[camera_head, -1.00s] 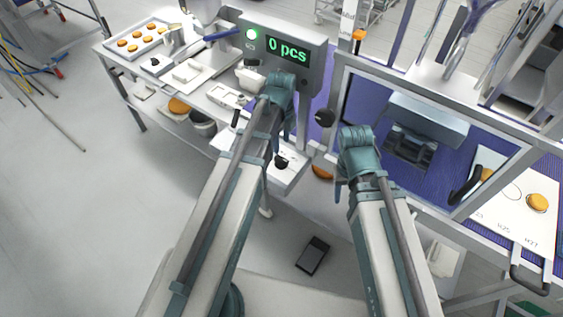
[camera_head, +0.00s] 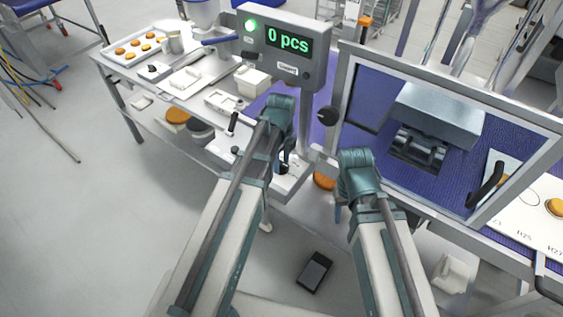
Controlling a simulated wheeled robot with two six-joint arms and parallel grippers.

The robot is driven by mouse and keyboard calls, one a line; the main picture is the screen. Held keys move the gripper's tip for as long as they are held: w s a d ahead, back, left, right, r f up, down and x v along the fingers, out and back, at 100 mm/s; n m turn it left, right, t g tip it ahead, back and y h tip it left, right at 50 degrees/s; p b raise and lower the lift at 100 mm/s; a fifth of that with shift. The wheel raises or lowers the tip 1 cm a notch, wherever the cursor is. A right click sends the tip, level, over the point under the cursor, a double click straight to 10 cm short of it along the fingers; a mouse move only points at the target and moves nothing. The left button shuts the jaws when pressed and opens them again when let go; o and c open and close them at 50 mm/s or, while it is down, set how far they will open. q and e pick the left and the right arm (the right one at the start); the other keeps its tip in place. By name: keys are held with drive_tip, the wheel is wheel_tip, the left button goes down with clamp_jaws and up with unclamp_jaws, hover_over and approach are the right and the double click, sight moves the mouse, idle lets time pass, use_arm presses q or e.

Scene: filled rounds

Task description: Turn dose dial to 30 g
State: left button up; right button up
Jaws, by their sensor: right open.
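Several black knobs are in view, and I cannot read which one is the dose dial. One small black knob (camera_head: 283,169) sits on a low white panel (camera_head: 292,186) in the middle. My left gripper (camera_head: 284,154) points down just above that knob; its arm hides part of the panel, and whether the jaws are open is too small to see. Another round black knob (camera_head: 327,116) sits on the enclosure frame's left post. A third knob (camera_head: 152,68) is on a white unit at the left. My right gripper (camera_head: 338,211) hangs open, mostly hidden by its wrist, right of the panel.
A grey display box (camera_head: 283,45) reads "0 pcs" beside a lit green lamp (camera_head: 251,25). A tray of orange rounds (camera_head: 138,42) is at the back left. A framed, blue-floored enclosure (camera_head: 372,87) stands at the right. A dark pedal (camera_head: 315,271) lies on the floor.

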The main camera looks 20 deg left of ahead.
use_arm(q)
clamp_jaws()
drive_tip(key=shift+n, duration=0.3)
drive_tip(key=n, duration=0.4)
drive_tip(key=shift+n, duration=0.4)
drive_tip(key=n, duration=1.1)
drive_tip(key=shift+n, duration=0.4)
drive_tip(key=n, duration=0.6)
drive_tip(key=shift+n, duration=0.4)
